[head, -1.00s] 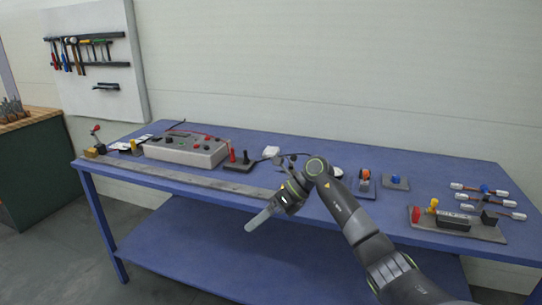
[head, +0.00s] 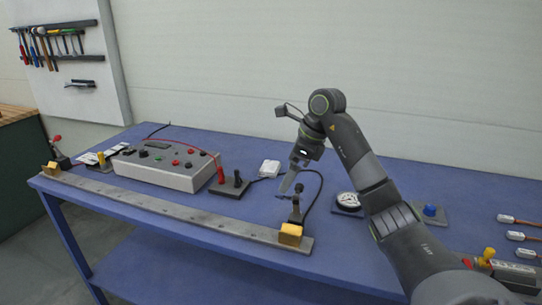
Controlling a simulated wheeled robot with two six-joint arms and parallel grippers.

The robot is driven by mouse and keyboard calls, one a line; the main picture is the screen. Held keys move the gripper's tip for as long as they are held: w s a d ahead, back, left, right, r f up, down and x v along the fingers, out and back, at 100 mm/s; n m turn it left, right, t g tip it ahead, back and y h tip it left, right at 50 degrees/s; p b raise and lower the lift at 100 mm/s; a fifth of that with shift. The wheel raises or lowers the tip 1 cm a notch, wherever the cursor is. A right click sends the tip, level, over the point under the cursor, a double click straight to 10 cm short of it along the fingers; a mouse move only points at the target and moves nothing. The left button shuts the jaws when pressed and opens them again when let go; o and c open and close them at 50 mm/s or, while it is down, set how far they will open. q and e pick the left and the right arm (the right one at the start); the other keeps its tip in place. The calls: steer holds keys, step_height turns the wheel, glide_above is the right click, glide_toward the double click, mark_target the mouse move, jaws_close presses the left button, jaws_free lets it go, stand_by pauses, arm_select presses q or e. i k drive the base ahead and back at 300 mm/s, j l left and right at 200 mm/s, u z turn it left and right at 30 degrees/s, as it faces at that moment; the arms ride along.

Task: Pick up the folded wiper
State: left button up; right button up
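A small white folded pad (head: 269,168), which looks like the folded wiper, lies on the blue table (head: 255,205) behind the terminal block with red and black posts. My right gripper (head: 284,189) comes in from the right and points down over the table, just right of the pad in the picture. Its fingers are seen edge-on, so their opening cannot be made out. The pad is not between the fingers. My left gripper is out of view.
A grey instrument box (head: 166,165) stands left, with a red lead. A long metal bar (head: 160,207) with brass clamps (head: 290,234) runs along the front edge. The post block (head: 231,184) is near the pad; a round dial (head: 348,201) sits right.

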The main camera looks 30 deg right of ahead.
mark_target(270, 168)
steer(key=i+l, duration=0.8)
steer(key=i, duration=0.05)
